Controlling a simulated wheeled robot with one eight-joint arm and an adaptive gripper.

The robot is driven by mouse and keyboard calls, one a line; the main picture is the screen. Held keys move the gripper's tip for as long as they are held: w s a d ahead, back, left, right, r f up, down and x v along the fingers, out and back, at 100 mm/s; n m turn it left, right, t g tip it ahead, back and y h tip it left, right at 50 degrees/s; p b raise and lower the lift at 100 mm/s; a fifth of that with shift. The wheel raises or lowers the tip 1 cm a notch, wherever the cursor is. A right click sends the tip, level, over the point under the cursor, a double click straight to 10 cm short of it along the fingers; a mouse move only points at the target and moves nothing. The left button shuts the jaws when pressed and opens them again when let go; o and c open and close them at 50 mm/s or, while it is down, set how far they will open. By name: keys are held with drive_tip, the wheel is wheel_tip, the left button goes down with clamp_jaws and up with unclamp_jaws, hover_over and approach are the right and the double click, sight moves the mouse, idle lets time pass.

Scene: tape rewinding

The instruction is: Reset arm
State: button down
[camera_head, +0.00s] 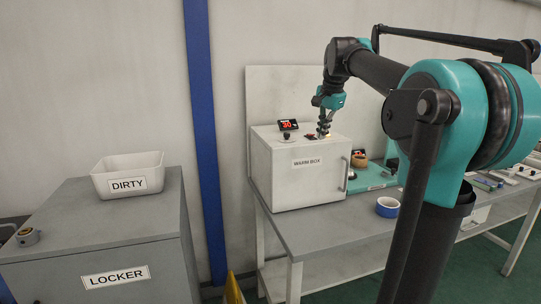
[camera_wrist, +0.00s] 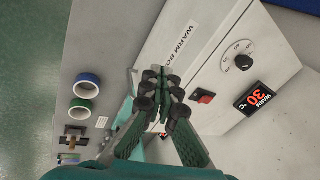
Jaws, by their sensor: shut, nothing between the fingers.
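My gripper (camera_head: 323,124) is above the top front of the white warm box (camera_head: 290,179) in the head view, with its fingers pointing down. In the wrist view my gripper (camera_wrist: 160,92) is shut with nothing between the fingers. The warm box top (camera_wrist: 230,67) lies below and beside it, with a red switch (camera_wrist: 203,96), a round dial (camera_wrist: 244,62) and a display reading 30 (camera_wrist: 257,98). I cannot tell whether the fingertips touch the box. The box door is shut.
A grey bench (camera_head: 318,232) carries the box and a blue tape roll (camera_head: 388,206). A green roll (camera_wrist: 88,79) also shows. At left, a locker (camera_head: 90,240) holds a white bin marked DIRTY (camera_head: 128,184) and a metal ring-like part (camera_head: 27,237).

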drive_tip(key=s+f+n, duration=0.3)
drive_tip(key=s+f, duration=0.6)
drive_tip(key=f, duration=0.4)
drive_tip(key=s+d+f+n, duration=0.1)
drive_tip(key=s+f+n, duration=0.3)
drive_tip(key=s+f, duration=0.6)
drive_tip(key=s+f+n, duration=0.4)
drive_tip(key=s+f, duration=0.5)
drive_tip(key=f, duration=0.6)
drive_tip(key=shift+s+d+f+t+h, duration=0.2)
drive_tip(key=shift+d+f+t+h, duration=0.1)
drive_tip(key=shift+d+h, duration=0.1)
